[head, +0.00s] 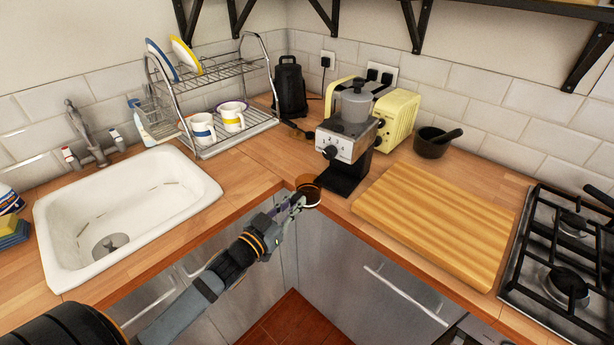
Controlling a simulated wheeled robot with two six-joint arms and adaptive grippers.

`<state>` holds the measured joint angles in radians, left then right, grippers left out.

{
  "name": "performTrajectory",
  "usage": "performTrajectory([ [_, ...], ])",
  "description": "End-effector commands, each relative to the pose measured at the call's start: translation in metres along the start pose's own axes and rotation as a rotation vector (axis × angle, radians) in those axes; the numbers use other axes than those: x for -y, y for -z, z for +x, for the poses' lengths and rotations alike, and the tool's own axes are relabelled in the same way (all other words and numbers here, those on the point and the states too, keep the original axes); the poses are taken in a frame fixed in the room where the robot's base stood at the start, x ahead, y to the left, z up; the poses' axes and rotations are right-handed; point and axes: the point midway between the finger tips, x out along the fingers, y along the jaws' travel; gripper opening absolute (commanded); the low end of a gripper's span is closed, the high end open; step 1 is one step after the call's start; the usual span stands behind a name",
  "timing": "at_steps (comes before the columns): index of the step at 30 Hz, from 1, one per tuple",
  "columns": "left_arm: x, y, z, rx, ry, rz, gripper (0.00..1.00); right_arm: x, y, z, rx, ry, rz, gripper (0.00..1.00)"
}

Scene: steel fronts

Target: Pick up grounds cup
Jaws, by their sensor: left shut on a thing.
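The grounds cup (309,196) is a small, dark round cup with a light rim edge, near the inner corner of the wooden counter. My left gripper (296,203) reaches in from the lower left and is shut on the cup's left side. The cup is at about counter height in front of the coffee grinder (345,140); I cannot tell whether it touches the counter. The gripper hides part of the cup's left side. My right gripper is not in view.
A wooden cutting board (435,225) lies to the right, with a hob (562,260) beyond it. A white sink (120,205) and a dish rack (225,135) are on the left. Steel cabinet fronts lie below.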

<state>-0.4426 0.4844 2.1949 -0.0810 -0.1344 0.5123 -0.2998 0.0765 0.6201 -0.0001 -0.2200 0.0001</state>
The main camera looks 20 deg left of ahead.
Motion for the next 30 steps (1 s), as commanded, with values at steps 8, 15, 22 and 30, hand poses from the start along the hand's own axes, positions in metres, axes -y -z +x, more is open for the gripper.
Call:
performTrajectory([
  [8, 0.001, 0.007, -0.015, 0.001, 0.004, -0.004, 0.00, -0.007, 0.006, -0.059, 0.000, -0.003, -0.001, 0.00],
  [15, -0.002, 0.000, -0.021, 0.002, -0.004, -0.002, 0.00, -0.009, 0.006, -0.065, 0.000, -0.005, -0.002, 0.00],
  [22, -0.013, -0.015, -0.020, -0.009, 0.073, -0.012, 0.00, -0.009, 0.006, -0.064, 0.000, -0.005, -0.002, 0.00],
  [30, -0.047, -0.036, -0.012, -0.002, 0.199, -0.007, 0.00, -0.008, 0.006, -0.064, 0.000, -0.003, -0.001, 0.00],
])
